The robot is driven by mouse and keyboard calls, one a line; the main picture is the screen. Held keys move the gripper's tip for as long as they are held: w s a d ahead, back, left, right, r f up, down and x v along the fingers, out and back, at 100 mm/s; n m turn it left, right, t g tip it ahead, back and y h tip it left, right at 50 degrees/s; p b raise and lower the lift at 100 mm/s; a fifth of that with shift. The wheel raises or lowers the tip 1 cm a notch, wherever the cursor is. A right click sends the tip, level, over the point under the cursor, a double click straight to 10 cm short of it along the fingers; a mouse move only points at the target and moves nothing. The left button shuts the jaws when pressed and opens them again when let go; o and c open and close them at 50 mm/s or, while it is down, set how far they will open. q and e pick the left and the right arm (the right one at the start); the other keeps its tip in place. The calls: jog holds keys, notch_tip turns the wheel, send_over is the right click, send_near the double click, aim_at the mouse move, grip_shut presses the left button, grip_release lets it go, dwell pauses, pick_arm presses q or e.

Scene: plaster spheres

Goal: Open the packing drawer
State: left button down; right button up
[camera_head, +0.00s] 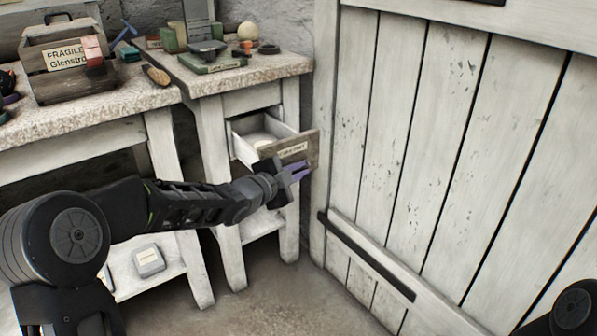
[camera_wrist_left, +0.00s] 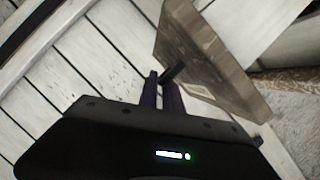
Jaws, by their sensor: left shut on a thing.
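The packing drawer (camera_head: 243,152) stands pulled out of the small white side table, with a pale round thing inside it. Its wooden front (camera_head: 297,149) carries a paper label. My left gripper (camera_head: 293,174) is at the lower part of the drawer front, its purple fingers shut on the drawer's dark handle. In the left wrist view the fingers (camera_wrist_left: 162,92) close around the dark handle (camera_wrist_left: 176,70) that sticks out from the drawer front (camera_wrist_left: 208,62). My right gripper is not in view; only a dark part of my right arm shows at the lower right corner.
The side table (camera_head: 235,77) holds green boxes, a dark tray and a pale sphere (camera_head: 247,31). A wooden crate marked FRAGILE (camera_head: 66,62) stands on the workbench (camera_head: 75,122) to the left. A white plank door (camera_head: 455,130) rises close at the right. The floor (camera_head: 270,290) in front is clear.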

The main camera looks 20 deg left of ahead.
pick_arm(q)
jog(key=shift+s+d, duration=0.2)
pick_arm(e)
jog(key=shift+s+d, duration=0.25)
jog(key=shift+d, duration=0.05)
pick_arm(q)
jog(key=c, duration=1.8)
grip_release()
